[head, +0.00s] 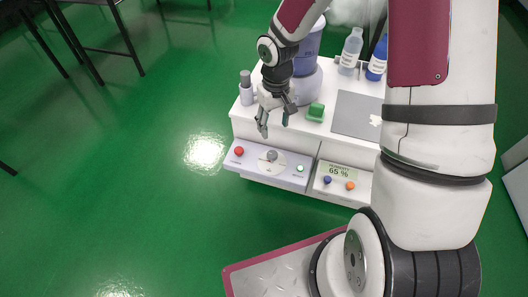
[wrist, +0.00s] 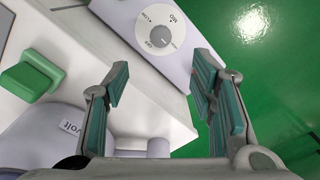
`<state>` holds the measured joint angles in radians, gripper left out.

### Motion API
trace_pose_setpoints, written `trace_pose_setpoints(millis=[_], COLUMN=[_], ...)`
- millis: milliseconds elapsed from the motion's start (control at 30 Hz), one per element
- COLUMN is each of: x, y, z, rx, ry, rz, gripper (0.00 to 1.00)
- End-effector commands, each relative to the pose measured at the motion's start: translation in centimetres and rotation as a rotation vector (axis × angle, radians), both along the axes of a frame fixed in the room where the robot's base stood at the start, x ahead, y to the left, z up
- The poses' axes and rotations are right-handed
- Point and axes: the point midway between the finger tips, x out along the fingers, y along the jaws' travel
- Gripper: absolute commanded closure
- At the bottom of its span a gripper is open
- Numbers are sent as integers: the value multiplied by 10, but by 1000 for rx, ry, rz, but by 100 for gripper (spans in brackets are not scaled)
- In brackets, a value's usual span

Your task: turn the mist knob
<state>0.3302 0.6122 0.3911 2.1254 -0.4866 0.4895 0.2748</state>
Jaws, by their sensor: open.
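The knob (head: 272,155) is a small grey knob on a round white dial, on the sloped front panel of a white bench unit. In the wrist view the knob (wrist: 159,37) shows on its dial near the top, with "OFF" and other marks around it. My gripper (head: 274,125) is above and behind the panel, pointing down, with its fingers apart. In the wrist view my gripper (wrist: 160,82) is open and empty, and the dial lies beyond the fingertips. Nothing touches the knob.
A green block (head: 316,111), a lavender tank (head: 308,45) and bottles (head: 351,50) stand on the unit. The green floor in front is clear.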

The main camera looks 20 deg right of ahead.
Motion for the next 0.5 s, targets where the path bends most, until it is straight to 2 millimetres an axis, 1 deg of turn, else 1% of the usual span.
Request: trace_pose_setpoints(millis=[167, 267, 500], x=[0, 0, 0], y=[0, 1, 1], z=[-18, -36, -84], rx=[2, 2, 2], ry=[2, 2, 2], rz=[0, 1, 2], gripper=[49, 49, 49])
